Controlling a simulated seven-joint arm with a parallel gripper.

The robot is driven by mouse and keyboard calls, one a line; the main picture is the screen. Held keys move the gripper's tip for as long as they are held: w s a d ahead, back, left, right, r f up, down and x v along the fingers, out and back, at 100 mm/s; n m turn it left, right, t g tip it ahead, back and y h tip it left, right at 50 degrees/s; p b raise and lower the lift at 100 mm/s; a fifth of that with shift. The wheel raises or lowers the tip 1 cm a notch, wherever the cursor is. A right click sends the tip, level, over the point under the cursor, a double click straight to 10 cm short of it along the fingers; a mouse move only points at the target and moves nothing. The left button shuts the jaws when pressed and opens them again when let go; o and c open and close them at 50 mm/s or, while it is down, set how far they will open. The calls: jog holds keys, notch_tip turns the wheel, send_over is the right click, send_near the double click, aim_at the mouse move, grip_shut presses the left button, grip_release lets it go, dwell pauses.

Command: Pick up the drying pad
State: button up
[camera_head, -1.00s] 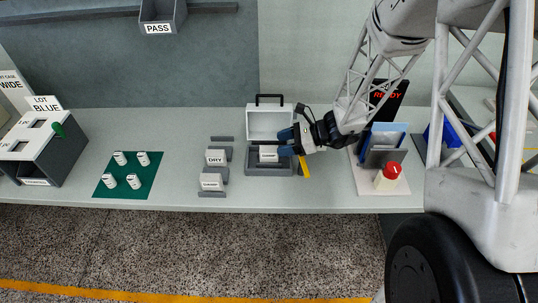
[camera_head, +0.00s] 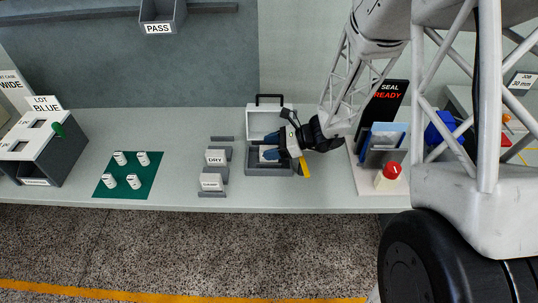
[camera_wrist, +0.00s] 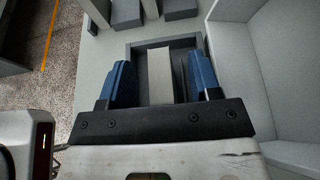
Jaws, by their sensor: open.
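A pale block (camera_wrist: 160,76), which may be a drying pad, stands in a recess of the open white case (camera_head: 265,121). It also shows in the head view (camera_head: 268,154), partly hidden by my gripper, and no label can be read there. My gripper (camera_wrist: 162,78) is open, with one blue finger on each side of this block; a gap shows on both sides. In the head view my gripper (camera_head: 282,151) is at the case's grey tray (camera_head: 264,171). Another pale block labelled DRY (camera_head: 216,157) sits in a grey holder left of the case.
A second labelled block (camera_head: 211,182) sits in front of the DRY one. A green mat (camera_head: 127,176) with several white cylinders lies further left. A seal station (camera_head: 382,171) with a red knob stands to the right. The case's raised lid is close to my gripper.

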jog(key=shift+a+f, duration=0.25)
jog(key=shift+a, duration=0.3)
jog(key=c, duration=1)
jog(key=shift+r, duration=0.15)
jog(key=shift+r, duration=1.05)
jog(key=shift+s+d+r, duration=0.15)
jog(key=shift+s+r, duration=0.3)
jog(key=shift+r, duration=0.2)
jog(key=s+d, duration=0.2)
jog(key=s, duration=0.5)
jog(key=s+d+r, duration=0.1)
jog(key=s+d, duration=0.1)
jog(key=s, duration=0.5)
jog(key=shift+s+d+r, duration=0.15)
jog(key=shift+d, duration=0.2)
